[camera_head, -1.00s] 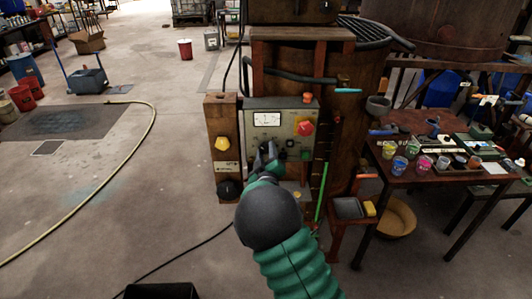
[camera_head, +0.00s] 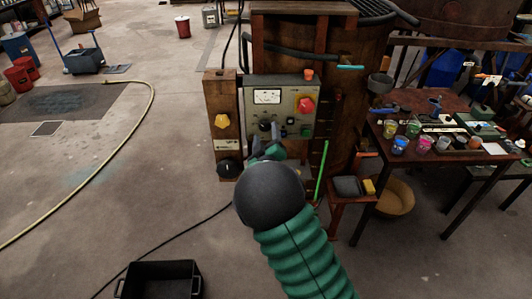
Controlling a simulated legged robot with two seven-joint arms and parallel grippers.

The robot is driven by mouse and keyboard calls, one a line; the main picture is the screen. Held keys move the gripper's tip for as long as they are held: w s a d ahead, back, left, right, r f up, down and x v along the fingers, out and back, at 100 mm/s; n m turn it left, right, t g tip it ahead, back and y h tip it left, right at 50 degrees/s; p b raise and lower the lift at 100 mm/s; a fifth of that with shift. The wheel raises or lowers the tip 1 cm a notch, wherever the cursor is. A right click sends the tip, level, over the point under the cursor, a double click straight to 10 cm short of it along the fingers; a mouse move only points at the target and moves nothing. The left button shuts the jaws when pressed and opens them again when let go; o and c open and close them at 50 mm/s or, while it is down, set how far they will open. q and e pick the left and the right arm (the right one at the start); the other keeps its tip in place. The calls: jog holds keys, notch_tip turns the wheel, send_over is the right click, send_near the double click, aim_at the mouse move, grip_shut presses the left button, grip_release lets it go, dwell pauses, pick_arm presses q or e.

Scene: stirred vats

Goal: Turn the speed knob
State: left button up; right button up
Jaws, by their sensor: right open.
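A grey control panel (camera_head: 280,90) is fixed to the front of the wooden vat. A dark round knob (camera_head: 264,126) sits on its lower left, under a white meter (camera_head: 267,96); I take it for the speed knob, though no label is readable. My right gripper (camera_head: 268,150) is open, just below the knob in the picture, with its dark green fingers pointing towards the panel. They look empty. My own dark wrist hides part of the panel's lower edge. I cannot tell how far the fingertips are from the panel. My left gripper is not in view.
A table (camera_head: 440,168) with colourful cups is at right. A black crate (camera_head: 160,280) lies at lower left.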

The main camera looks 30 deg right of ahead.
jog(key=v, duration=1.4)
jog(key=shift+a+b, duration=0.2)
jog(key=shift+b, duration=0.15)
jog(key=shift+f, duration=0.15)
jog(key=s+a+f+m+g+y, duration=0.2)
jog(key=s+a+f+g+y, duration=0.2)
jog(key=a+f+g+y, duration=0.45)
jog(key=s+a+f+g, duration=0.2)
jog(key=s+f, duration=0.1)
jog(key=s, duration=0.4)
jog(key=s+a+f+g, duration=0.2)
jog(key=s+f, duration=0.1)
jog(key=s, duration=0.3)
jog(key=shift+s+a+y, duration=0.15)
jog(key=shift+s+y, duration=0.2)
jog(key=shift+s, duration=0.05)
